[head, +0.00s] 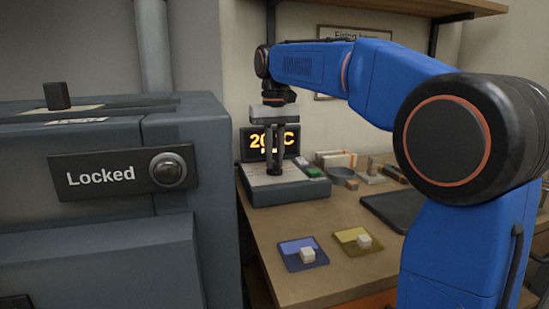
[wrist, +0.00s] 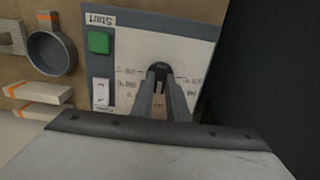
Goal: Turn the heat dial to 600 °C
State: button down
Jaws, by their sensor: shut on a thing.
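The heat dial (wrist: 159,69) is a dark knob on the white face of the control box (wrist: 130,25), with printed marks around it too small to read surely. My gripper (wrist: 160,95) points down at the panel with its two fingers shut on the dial. In the head view my gripper (head: 275,170) stands over the control box (head: 300,192) and hides the dial. Behind it an orange display (head: 255,143) shows digits starting with 20 and a C; the fingers cover part of it.
A green Start button (wrist: 99,42) and a white switch (wrist: 101,92) sit beside the dial. A grey furnace marked Locked (head: 100,175) stands at left. Blue (head: 290,247) and yellow (head: 345,236) glass tiles with pale blocks lie on the bench. A dark bowl (wrist: 52,52) is near the box.

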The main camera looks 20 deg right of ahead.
aim_at(275, 162)
dwell(0.4)
jog(key=c, duration=1.7)
grip_release()
notch_tip(275, 162, up, 12)
